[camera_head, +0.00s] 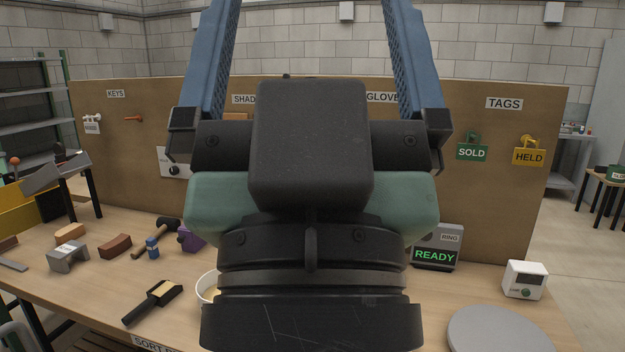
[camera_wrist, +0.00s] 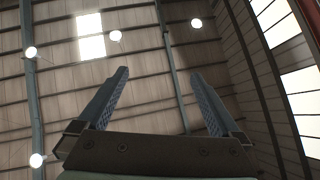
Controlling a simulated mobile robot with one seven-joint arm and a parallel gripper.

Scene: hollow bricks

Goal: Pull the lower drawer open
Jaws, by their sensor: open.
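No drawer shows in either view; whatever is behind my gripper and wrist in the head view is hidden. My gripper (camera_head: 312,40) fills the middle of the head view, its two blue fingers pointing up and spread wide apart. The fingertips run to the top edge of that view. In the wrist view my gripper (camera_wrist: 160,78) is open and empty, with only the hall ceiling and its lamps beyond it.
A wooden workbench (camera_head: 80,285) stretches across the front, with bricks, a hammer (camera_head: 158,238), a brush (camera_head: 152,303), a white device (camera_head: 524,280) and a grey disc (camera_head: 500,332). A brown board (camera_head: 530,190) with tags stands behind. A yellow container (camera_head: 15,215) is at far left.

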